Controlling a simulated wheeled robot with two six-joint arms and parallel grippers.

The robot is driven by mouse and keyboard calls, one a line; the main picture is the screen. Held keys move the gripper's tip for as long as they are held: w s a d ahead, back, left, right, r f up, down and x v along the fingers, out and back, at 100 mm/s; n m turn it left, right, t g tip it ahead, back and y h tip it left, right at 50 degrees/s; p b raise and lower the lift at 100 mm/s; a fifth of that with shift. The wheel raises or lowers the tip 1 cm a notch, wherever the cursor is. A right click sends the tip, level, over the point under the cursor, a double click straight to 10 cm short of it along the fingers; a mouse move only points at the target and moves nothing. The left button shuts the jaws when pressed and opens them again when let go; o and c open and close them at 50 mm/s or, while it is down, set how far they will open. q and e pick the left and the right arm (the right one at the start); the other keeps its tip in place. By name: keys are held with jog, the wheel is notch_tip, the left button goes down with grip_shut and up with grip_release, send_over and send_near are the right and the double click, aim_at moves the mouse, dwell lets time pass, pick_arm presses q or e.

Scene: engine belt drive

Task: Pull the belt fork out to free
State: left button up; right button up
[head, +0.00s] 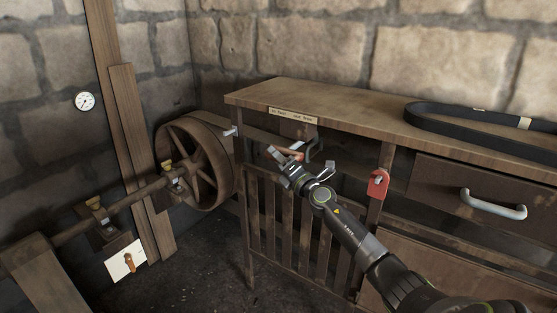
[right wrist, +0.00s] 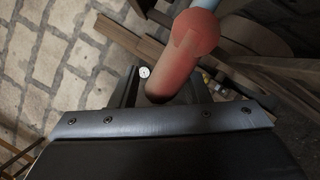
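The belt fork's red handle (head: 291,153) shows under the front of the bench top in the head view, partly covered by my gripper. In the right wrist view the red handle (right wrist: 193,42) has a rounded end and runs down between my fingers, with a pale blue-grey part beyond it. My right gripper (head: 293,158) is at the handle with its fingers apart on either side of it; its fingers also show in the right wrist view (right wrist: 166,88). I cannot tell whether a finger touches the handle. My left gripper is out of view.
A spoked wheel (head: 199,165) on a shaft stands left of the bench (head: 330,110). A black belt (head: 470,121) lies on the bench top. A red tag (head: 378,183) hangs on the bench front, beside a drawer handle (head: 493,204). Slats (head: 285,215) stand below my gripper.

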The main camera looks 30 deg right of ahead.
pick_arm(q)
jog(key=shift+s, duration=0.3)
pick_arm(e)
grip_shut()
